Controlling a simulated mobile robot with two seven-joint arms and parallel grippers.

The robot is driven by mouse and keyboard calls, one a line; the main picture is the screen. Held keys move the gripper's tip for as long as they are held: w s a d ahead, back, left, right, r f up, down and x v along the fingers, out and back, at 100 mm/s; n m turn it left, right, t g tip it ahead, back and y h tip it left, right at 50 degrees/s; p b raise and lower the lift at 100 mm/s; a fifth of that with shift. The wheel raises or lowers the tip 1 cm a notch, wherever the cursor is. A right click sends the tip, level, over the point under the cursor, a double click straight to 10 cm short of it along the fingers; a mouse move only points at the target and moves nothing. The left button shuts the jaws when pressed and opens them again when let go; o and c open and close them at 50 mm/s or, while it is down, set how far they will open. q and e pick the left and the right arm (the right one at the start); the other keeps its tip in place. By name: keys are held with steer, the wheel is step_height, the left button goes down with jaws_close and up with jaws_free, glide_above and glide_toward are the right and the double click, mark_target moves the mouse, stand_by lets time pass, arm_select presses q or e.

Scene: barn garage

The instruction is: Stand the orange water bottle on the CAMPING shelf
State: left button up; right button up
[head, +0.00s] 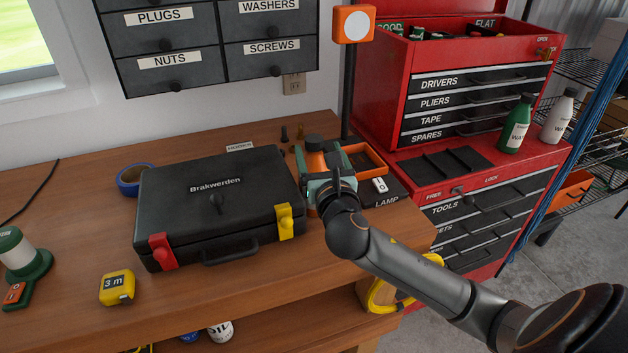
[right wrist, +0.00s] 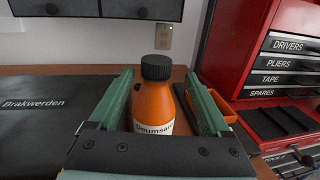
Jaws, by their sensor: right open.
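The orange water bottle (right wrist: 153,105) stands upright on the wooden workbench, with a black cap and a white label. In the head view its black cap (head: 314,142) shows beyond my right gripper (head: 325,168), which hides most of its body. My right gripper is open, and in the right wrist view its two green fingers (right wrist: 158,80) lie to the left and right of the bottle. Whether either finger touches it, I cannot tell. My left gripper is not in view. No CAMPING label shows; a wire shelf rack (head: 592,72) stands at the far right.
A black Brakwerden case (head: 215,190) lies close left of my right gripper. An orange tray (head: 375,158) sits to the right, beside the red tool chest (head: 382,82). Green (head: 516,125) and white (head: 558,118) bottles stand on the red cabinet. A tape measure (head: 116,288) lies front left.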

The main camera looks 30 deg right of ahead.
steer(key=shift+a+x, duration=0.15)
steer(key=shift+x, duration=1.3)
steer(key=shift+a+x, duration=0.1)
steer(key=shift+x, duration=1.3)
steer(key=shift+w, duration=0.1)
steer(key=shift+c, duration=0.3)
jaws_close()
